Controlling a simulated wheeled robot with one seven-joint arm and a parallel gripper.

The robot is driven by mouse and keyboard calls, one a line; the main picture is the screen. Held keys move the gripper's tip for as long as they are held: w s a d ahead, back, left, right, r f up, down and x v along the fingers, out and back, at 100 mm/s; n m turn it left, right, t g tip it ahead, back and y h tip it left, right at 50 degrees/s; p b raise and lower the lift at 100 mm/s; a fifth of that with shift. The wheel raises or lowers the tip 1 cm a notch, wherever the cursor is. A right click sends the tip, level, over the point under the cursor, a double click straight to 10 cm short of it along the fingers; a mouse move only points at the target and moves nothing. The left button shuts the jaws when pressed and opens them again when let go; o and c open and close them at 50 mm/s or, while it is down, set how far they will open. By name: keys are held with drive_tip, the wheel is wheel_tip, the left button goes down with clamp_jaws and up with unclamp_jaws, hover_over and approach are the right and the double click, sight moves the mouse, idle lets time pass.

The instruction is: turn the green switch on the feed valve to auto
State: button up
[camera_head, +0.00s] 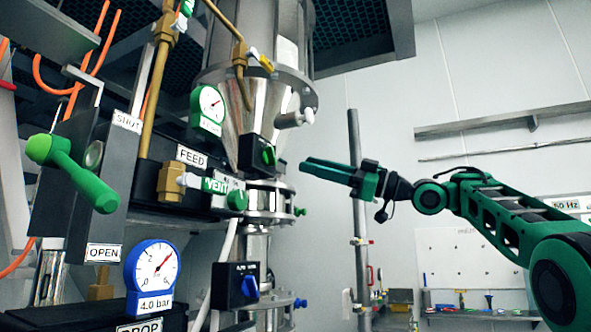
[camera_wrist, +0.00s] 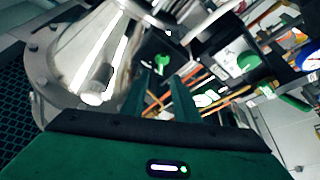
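A black box with a small green switch knob (camera_head: 268,156) sits on the steel column, right of the FEED label (camera_head: 192,157). The switch's setting is too small to read. A green knob (camera_wrist: 162,62) on a black box also shows in the wrist view, just beyond the fingertips. My gripper (camera_head: 306,170) is right of the switch, pointing left, apart from it in the picture. In the wrist view its two green fingers (camera_wrist: 160,80) have a gap between them, with nothing held. The gripper is open.
A second green knob (camera_head: 237,200) is beside the VENT label (camera_head: 216,186). A blue knob (camera_head: 250,287) sits lower on the column. A large green lever (camera_head: 75,172) and a blue gauge (camera_head: 151,275) stand at left. The space around my gripper looks clear.

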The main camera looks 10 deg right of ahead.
drive_tip(key=shift+v, duration=1.05)
drive_tip(key=shift+w+f, duration=0.1)
drive_tip(key=w+d+f+m+t+h, duration=0.3)
drive_tip(key=w+f+m+h, duration=0.15)
drive_tip(key=f, duration=0.25)
drive_tip(key=w+d+f+m+t+h, duration=0.35)
drive_tip(key=f+m+h, duration=0.2)
drive_tip(key=f, duration=0.25)
drive_tip(key=s+d+f+m+g+h, duration=0.25)
drive_tip(key=d+f, duration=0.25)
drive_tip(key=f, duration=0.4)
drive_tip(key=s+d+f+m+g+h, duration=0.1)
drive_tip(key=s+d+f+m+h, duration=0.35)
drive_tip(key=f, duration=0.45)
drive_tip(key=s+d+f+m+g+h, duration=0.2)
drive_tip(key=d+f, duration=0.3)
drive_tip(key=f, duration=0.3)
drive_tip(key=s+d+f+m+g, duration=0.1)
drive_tip(key=s+f+m+g, duration=0.1)
drive_tip(key=s+f, duration=0.6)
drive_tip(key=s+d+f+m+g, duration=0.1)
drive_tip(key=s+f+m+g, duration=0.2)
drive_tip(key=s+f, duration=0.5)
drive_tip(key=s+d+f+m+g+h, duration=0.1)
drive_tip(key=s+f+g, duration=0.3)
drive_tip(key=s, duration=1.4)
wheel_tip(320, 180, down, 4)
drive_tip(key=shift+s+f+m, duration=0.2)
drive_tip(key=shift+s+m, duration=0.1)
drive_tip(key=shift+m, duration=0.5)
